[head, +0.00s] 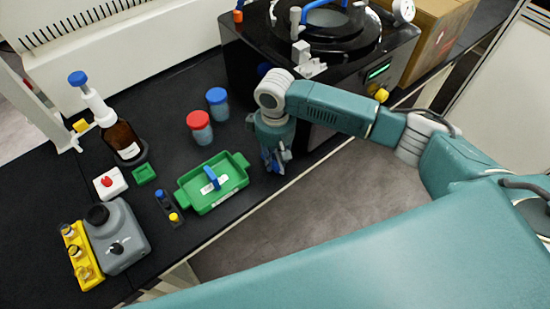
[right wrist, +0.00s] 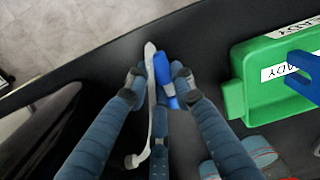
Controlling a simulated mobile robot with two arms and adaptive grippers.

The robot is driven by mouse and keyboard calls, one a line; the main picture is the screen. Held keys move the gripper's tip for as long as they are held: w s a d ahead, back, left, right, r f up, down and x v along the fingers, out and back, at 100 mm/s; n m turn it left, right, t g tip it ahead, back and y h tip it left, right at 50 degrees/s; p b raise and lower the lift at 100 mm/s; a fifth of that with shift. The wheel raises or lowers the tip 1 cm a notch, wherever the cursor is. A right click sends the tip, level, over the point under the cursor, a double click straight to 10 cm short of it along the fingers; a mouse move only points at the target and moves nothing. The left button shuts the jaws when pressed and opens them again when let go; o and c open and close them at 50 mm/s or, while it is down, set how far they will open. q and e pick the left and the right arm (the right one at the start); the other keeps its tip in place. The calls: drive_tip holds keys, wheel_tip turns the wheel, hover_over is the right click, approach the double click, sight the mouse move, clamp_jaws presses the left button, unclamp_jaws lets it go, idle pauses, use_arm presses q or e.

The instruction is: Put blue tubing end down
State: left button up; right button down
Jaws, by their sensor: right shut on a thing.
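My right gripper (head: 275,160) is over the black bench near its front edge, just right of the green tray. In the right wrist view the gripper (right wrist: 158,88) is shut on the blue tubing end (right wrist: 163,72), a short blue piece between the fingertips. A thin pale grey-white strip (right wrist: 150,100) runs alongside it. The fingers hide part of the piece, and I cannot tell whether it touches the bench. My left gripper is not in view.
The green tray (head: 216,198) with a blue handle stands close left of the gripper; it also shows in the right wrist view (right wrist: 237,95). Red-capped (head: 199,130) and blue-capped (head: 217,105) jars stand behind. The black freeze dryer (head: 255,55) is behind right.

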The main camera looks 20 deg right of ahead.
sight(275, 162)
drive_tip(key=shift+f, duration=0.15)
drive_tip(key=c, duration=1.5)
unclamp_jaws()
drive_tip(key=shift+o, duration=0.2)
wheel_tip(275, 162, up, 12)
drive_tip(key=b, duration=0.1)
drive_tip(key=shift+r+b, duration=0.2)
drive_tip(key=shift+b, duration=0.2)
